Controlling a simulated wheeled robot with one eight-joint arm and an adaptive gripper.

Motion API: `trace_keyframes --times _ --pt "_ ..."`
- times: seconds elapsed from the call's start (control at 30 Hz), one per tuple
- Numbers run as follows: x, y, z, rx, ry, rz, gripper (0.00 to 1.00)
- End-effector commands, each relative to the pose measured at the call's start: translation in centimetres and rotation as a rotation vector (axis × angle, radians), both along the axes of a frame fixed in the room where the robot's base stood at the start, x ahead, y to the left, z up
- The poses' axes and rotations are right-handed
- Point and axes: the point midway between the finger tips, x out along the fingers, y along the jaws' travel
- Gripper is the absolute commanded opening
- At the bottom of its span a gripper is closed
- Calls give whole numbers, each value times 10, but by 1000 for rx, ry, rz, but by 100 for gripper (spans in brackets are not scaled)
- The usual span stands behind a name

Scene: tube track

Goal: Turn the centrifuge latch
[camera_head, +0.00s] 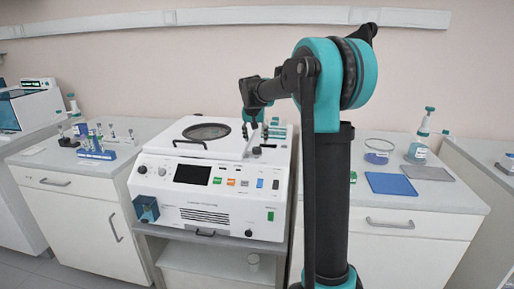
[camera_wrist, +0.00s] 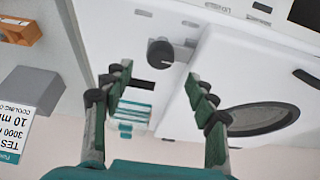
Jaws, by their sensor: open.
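The white centrifuge (camera_head: 210,240) stands on a bench in the middle of the head view. Its lid (camera_head: 176,140) has a round window and looks shut. A dark knob (camera_wrist: 160,52), which appears to be the latch, sits on a grey base beside the lid in the wrist view. My gripper (camera_wrist: 160,78) is open and empty. Its fingers are spread to either side of the knob's line, with the knob just past the fingertips. My gripper (camera_head: 252,130) hangs over the centrifuge's right side in the head view. I see no contact.
A dark lid handle (camera_head: 190,143) is near the front. A teal-and-white block (camera_wrist: 133,118) lies between the fingers in the wrist view. A tube rack (camera_head: 95,150) stands on the left bench. A blue mat (camera_head: 390,184) and a bottle (camera_head: 420,150) are on the right bench.

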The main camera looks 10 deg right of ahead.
Motion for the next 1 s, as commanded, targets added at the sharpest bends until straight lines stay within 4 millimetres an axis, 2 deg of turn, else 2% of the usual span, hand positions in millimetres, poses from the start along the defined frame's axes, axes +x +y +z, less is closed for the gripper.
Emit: trace_keyframes --times 0.1,0.3,0.5,0.77,1.0 --pt "9 -3 -21 0 0 -1 58" --pt "18 -6 -46 0 0 0 58" --pt "22 -7 -56 0 0 1 58" --pt "22 -8 -56 0 0 0 58" --pt "22 -8 -56 0 0 0 28"
